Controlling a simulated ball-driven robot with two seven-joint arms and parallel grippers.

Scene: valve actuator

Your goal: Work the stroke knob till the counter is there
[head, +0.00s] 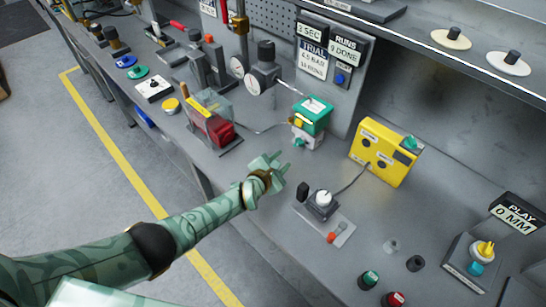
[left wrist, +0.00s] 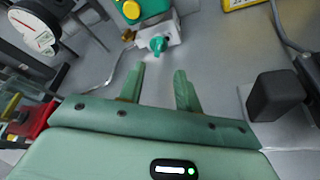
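A display reading "RUNS 9 DONE" (head: 346,50) hangs on the back panel. A card beside it (head: 312,62) reads "TRIAL", 4.0 bar and what looks like 10 runs. A green-topped unit (head: 313,112) sits on a pale block with a small teal knob, which shows clearly in the left wrist view (left wrist: 158,45). A yellow box (head: 384,152) has another teal knob (head: 411,143) on top. I cannot tell which is the stroke knob. My left gripper (head: 280,162) is open and empty, in front of the green-topped unit and apart from it. My right gripper is out of view.
A base with a white knob (head: 323,198) and a black block (head: 303,190) stand right of my left gripper. A "PLAY 0 MM" display (head: 515,213) is far right.

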